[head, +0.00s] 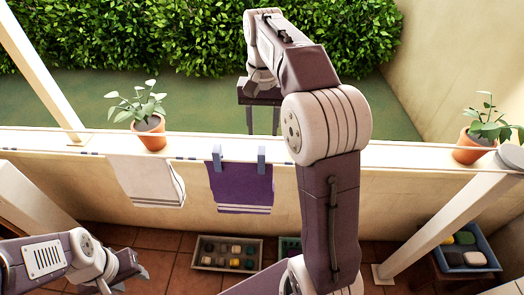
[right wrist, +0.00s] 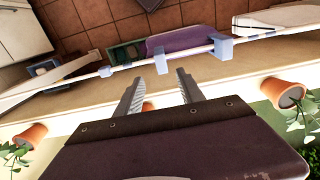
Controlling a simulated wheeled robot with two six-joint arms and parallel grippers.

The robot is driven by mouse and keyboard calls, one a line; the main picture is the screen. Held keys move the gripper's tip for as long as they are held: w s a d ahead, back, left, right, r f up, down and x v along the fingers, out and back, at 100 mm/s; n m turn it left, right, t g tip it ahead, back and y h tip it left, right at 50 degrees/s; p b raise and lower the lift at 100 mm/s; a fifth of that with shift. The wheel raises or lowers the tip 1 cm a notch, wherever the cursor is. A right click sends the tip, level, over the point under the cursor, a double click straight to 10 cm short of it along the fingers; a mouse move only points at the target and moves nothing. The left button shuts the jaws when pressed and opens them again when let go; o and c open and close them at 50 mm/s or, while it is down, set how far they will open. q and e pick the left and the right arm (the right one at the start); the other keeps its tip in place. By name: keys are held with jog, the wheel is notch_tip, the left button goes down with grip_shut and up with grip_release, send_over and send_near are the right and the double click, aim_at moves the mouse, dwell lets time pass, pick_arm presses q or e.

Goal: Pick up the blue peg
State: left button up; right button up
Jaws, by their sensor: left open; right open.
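Two blue pegs, a left one (head: 216,155) and a right one (head: 261,158), clip a purple towel (head: 242,188) to the line in the head view. In the right wrist view the right peg (right wrist: 160,60) stands just beyond my fingertips, roughly between them, and the left peg (right wrist: 222,47) is to the right. My right gripper (head: 262,122) is open and empty, fingers pointing down on the hedge side of the line. It also shows in the right wrist view (right wrist: 155,80). My left gripper (head: 137,273) is open, low at the left, away from the pegs.
A white towel (head: 146,182) hangs left of the purple one. Potted plants stand on the wall ledge, left (head: 150,131) and right (head: 474,146). A tray (head: 227,267) of several small items and a blue crate (head: 487,245) are below. My right arm hides part of the line.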

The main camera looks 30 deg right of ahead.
aim_at(262, 150)
notch_tip(262, 150, down, 4)
jog(key=shift+a+r, duration=0.1)
jog(key=shift+a, duration=0.05)
notch_tip(262, 150, down, 5)
jog(key=shift+s+a+f, duration=0.1)
jog(key=shift+s, duration=0.05)
grip_shut()
